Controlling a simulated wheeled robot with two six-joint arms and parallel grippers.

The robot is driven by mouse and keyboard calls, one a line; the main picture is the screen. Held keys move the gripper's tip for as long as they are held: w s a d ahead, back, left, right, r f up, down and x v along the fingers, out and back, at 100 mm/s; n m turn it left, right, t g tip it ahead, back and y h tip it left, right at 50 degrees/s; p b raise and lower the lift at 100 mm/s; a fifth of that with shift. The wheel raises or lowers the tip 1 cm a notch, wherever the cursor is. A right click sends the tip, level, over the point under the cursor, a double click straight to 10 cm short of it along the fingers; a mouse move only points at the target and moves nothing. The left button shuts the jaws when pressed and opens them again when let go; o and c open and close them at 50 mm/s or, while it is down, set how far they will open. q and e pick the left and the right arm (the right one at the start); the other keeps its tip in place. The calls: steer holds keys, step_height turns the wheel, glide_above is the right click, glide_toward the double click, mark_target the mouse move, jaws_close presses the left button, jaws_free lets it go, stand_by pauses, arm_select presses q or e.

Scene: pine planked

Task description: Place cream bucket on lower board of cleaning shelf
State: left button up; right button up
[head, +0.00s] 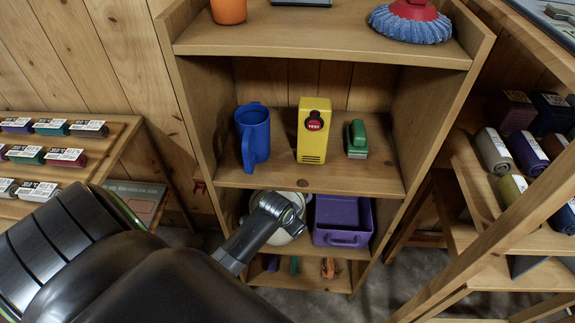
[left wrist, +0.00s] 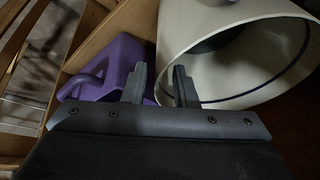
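The cream bucket (head: 282,237) is inside the lower compartment of the shelf, mostly hidden behind my left arm in the head view. In the left wrist view the cream bucket (left wrist: 235,50) fills the upper right, with its open rim towards the camera. My left gripper (left wrist: 159,88) has its two fingers apart, close to the bucket's rim; whether they touch it is unclear. The lower board (head: 335,251) of the cleaning shelf is partly covered by the arm. I cannot tell whether the bucket rests fully on it. My right gripper is not in view.
A purple bin (head: 342,220) stands right of the bucket. The board above holds a blue jug (head: 253,135), a yellow box (head: 312,130) and a green brush (head: 356,139). Small items lie at the bottom. Wooden racks stand on both sides.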

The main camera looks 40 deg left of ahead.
arm_select(q)
steer(key=p+v, duration=0.1)
steer(key=v, duration=0.7)
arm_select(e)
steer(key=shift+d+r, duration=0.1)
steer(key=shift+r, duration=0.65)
arm_select(q)
steer(key=shift+s, duration=0.1)
